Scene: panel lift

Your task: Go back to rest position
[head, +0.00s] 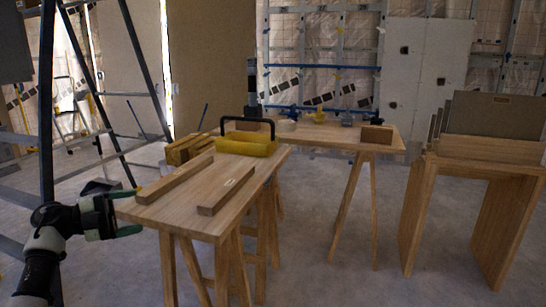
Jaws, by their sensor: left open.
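My left gripper (133,215) shows at the left, beside the near left corner of the wooden table (190,212). It is open and empty, with its green-tipped fingers apart around nothing. Its arm comes up from the bottom left corner. Two wooden battens lie on the table, a left batten (175,181) and a right batten (226,190). They lie apart from each other, and the gripper touches neither that I can see. My right gripper is not in view.
A yellow tool tote (246,146) with a black handle stands at the table's far end. A second table (335,136) holds small tools and a wooden box (377,135). A wooden rack (480,165) holds panels at right. A metal frame (50,110) stands at left. Floor between is clear.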

